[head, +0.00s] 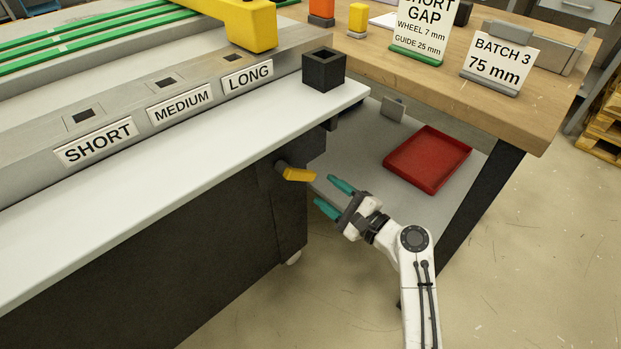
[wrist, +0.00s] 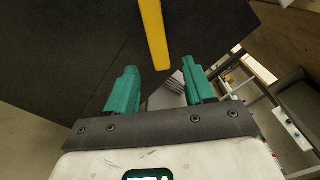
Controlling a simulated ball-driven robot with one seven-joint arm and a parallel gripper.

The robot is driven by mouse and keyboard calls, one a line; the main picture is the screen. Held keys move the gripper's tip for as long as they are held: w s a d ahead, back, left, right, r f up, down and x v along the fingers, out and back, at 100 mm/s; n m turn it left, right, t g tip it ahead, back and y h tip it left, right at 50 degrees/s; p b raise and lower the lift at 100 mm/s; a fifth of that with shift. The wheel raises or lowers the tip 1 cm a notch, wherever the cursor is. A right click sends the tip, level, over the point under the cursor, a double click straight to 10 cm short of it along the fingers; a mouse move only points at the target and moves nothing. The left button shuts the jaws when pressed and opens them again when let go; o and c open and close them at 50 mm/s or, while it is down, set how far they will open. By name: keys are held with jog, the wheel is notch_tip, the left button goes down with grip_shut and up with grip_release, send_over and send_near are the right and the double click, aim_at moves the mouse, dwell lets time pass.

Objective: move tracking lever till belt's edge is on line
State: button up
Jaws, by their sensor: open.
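The tracking lever (head: 297,174) is a short yellow handle on a dark pivot at the side of the black machine cabinet, below the white top. It also shows in the wrist view as a yellow bar (wrist: 153,40), ahead of and between my fingertips. My gripper (head: 331,196) has teal fingers and is open and empty, just right of and slightly below the lever. Its fingers also show in the wrist view (wrist: 160,68). I see a gap between the fingers and the lever in the head view. I cannot make out the belt's edge or a line near the lever.
The white top's edge (head: 190,178) overhangs the cabinet (head: 180,255) above the lever. A wooden table (head: 480,85) stands at the right, with a red tray (head: 428,159) on its lower shelf. A black square holder (head: 323,69) sits on the white top. Open floor lies below.

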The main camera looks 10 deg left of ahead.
aim_at(308, 178)
jog(key=b+x, duration=0.2)
jog(key=x, duration=0.5)
jog(key=shift+w+a, duration=0.15)
jog(key=shift+a, duration=0.1)
jog(key=shift+f, duration=0.1)
grip_shut()
